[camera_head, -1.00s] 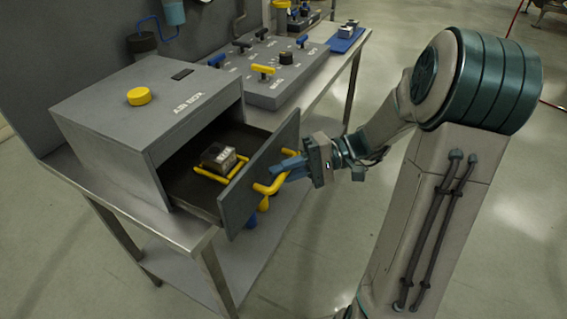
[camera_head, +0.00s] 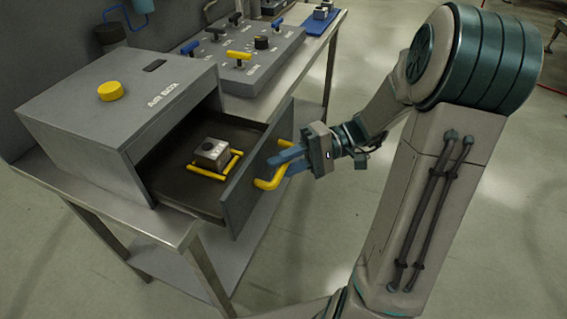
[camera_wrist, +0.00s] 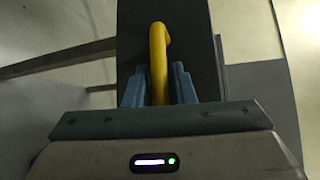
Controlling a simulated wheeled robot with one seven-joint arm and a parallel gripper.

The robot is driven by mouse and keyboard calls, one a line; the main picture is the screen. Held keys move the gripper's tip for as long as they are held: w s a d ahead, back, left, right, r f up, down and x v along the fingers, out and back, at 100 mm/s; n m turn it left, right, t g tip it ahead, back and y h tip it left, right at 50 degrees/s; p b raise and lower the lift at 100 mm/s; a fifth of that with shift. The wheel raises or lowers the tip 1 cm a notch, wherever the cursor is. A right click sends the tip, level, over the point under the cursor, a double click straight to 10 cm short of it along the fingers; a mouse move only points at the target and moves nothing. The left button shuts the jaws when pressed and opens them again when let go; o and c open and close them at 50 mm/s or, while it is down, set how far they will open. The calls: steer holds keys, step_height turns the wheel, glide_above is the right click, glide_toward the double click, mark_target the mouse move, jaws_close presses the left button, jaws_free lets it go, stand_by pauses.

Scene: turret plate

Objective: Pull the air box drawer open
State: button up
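The grey air box (camera_head: 75,120), marked "AIR BOX" with a yellow knob (camera_head: 111,91) on top, sits on the bench. Its drawer (camera_head: 240,190) stands well out of the box, its dark inside exposed. The drawer's front carries a yellow handle (camera_head: 262,183). My gripper (camera_head: 288,163) is at this handle, its blue fingers on either side of it. In the wrist view the yellow handle (camera_wrist: 158,60) stands between the fingers (camera_wrist: 159,86), with narrow gaps seeming to show on both sides, so the gripper looks open around it.
A grey block (camera_head: 211,149) lies in the drawer beside a yellow bar (camera_head: 207,174). Behind is a grey plate (camera_head: 275,60) with several coloured T-handles, then a blue tray (camera_head: 318,22). The bench edge (camera_head: 175,228) runs under the drawer. Open floor lies to the right.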

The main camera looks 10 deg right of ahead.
steer(key=v, duration=1.3)
steer(key=shift+d, duration=0.35)
steer(key=shift+w, duration=0.15)
steer(key=s+a+r+t+h+p, duration=0.2)
steer(key=s+a+t+h+p, duration=0.3)
steer(key=s+a+h, duration=0.4)
steer(key=s+h, duration=0.1)
steer(key=h, duration=0.6)
steer(key=shift+s+r+m+t, duration=0.2)
steer(key=shift+r+m+t, duration=0.05)
steer(key=shift+m+t, duration=0.05)
